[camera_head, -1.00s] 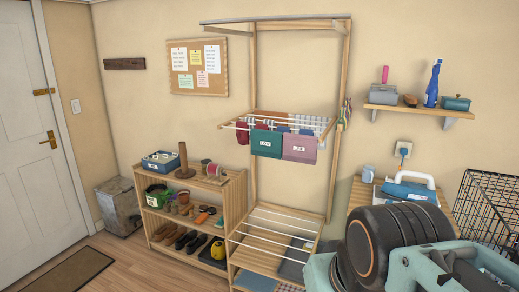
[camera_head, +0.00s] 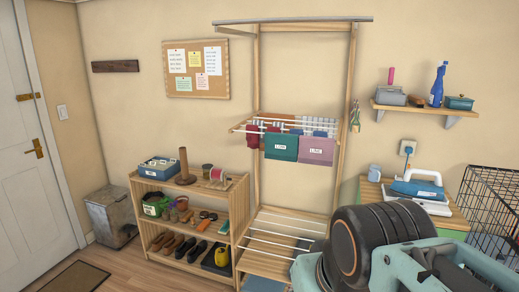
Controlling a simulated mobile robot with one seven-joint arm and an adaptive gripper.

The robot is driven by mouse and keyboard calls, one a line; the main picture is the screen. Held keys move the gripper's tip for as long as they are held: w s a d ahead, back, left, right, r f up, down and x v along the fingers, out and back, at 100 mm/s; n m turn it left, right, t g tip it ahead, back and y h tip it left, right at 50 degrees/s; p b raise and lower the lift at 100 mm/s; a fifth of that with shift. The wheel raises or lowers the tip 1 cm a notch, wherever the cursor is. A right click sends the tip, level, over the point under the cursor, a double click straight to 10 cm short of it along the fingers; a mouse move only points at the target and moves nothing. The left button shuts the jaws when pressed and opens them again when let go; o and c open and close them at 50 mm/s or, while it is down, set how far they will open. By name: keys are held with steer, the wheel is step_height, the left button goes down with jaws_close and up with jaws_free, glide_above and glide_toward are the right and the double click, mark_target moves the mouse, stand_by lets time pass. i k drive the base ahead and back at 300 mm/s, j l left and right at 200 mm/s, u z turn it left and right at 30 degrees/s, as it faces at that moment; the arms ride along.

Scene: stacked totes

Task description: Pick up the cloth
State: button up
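Several cloths hang on the white rods of the wooden drying rack (camera_head: 343,125). They are a dark red cloth (camera_head: 253,134) at the left, an orange-brown one (camera_head: 281,118) behind, and blue-grey ones (camera_head: 318,123) at the right. In front hang a teal piece (camera_head: 281,147) and a mauve piece (camera_head: 315,149), each with a white label. Which one is the task's cloth I cannot tell. A flat blue-grey piece (camera_head: 263,285) lies low on the rack. My arm fills the lower right corner, apart from the hanging cloths. My gripper's fingers are not visible.
A wooden shelf (camera_head: 205,208) with shoes, pots and a blue tote (camera_head: 159,168) stands left of the rack. A small table (camera_head: 371,190) with a blue-and-white appliance (camera_head: 418,187) and a black wire cage (camera_head: 488,205) are at the right. Floor is clear near the mat (camera_head: 75,278).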

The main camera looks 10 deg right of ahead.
mark_target(316, 150)
steer(key=i+j, duration=0.25)
steer(key=i+j+z, duration=0.1)
steer(key=j, duration=0.4)
steer(key=i+j+z, duration=0.1)
steer(key=i, duration=0.45)
steer(key=i+j, duration=0.2)
steer(key=i, duration=0.35)
steer(key=i+l+z, duration=0.2)
steer(key=i+l, duration=0.45)
steer(key=i+j+z, duration=0.15)
steer(key=i+z, duration=0.35)
steer(key=k+l+u, duration=0.15)
steer(key=u, duration=0.15)
steer(key=k+u, duration=0.3)
steer(key=i+l, duration=0.15)
steer(key=l, duration=0.2)
steer(key=l+z, duration=0.05)
